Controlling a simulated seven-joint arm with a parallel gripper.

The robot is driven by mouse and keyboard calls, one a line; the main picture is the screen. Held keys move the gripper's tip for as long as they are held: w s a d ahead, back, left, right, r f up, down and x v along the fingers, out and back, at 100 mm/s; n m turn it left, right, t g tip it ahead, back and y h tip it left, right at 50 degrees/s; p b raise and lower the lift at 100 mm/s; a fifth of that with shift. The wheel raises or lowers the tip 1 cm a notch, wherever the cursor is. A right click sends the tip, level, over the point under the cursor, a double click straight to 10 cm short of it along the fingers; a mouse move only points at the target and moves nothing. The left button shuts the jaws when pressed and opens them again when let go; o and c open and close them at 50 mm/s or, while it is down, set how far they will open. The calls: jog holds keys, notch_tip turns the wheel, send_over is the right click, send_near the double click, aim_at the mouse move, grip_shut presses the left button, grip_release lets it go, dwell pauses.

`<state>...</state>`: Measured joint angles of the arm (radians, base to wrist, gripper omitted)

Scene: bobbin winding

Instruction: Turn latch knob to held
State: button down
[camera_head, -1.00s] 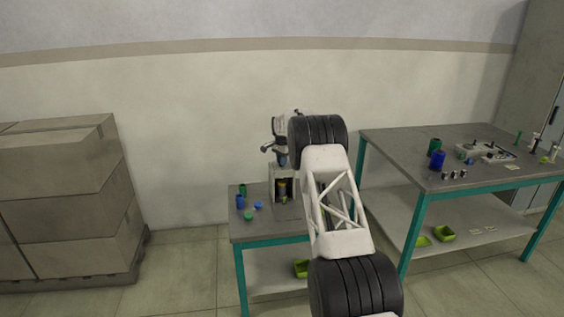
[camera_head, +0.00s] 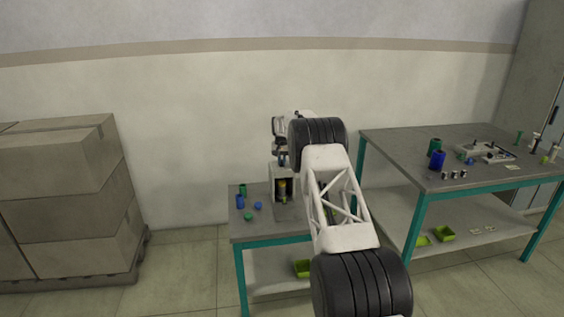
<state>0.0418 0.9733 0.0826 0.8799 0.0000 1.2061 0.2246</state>
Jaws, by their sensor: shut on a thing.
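The bobbin winder (camera_head: 284,185) stands on the small table, a grey box-like machine with a yellow-brown cylinder (camera_head: 282,188) in its front opening. My gripper (camera_head: 281,159) is at the top of the machine, small and partly hidden by my own wrist. It is shut on a small part there, which I take to be the latch knob; the knob itself is hardly visible between the fingers. The knob's exact angle cannot be read at this size.
On the small table (camera_head: 262,234), blue and green spools and caps lie left of the machine. A larger workbench (camera_head: 395,165) at the right carries spools and a fixture plate (camera_head: 485,152). Stacked boxes (camera_head: 60,200) stand at the far left.

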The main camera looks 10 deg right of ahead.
jog(key=shift+n, duration=1.5)
jog(key=c, duration=1.2)
grip_release()
jog(key=shift+o, duration=0.2)
jog(key=shift+r, duration=0.15)
jog(key=shift+r, duration=3.8)
jog(key=shift+r, duration=0.1)
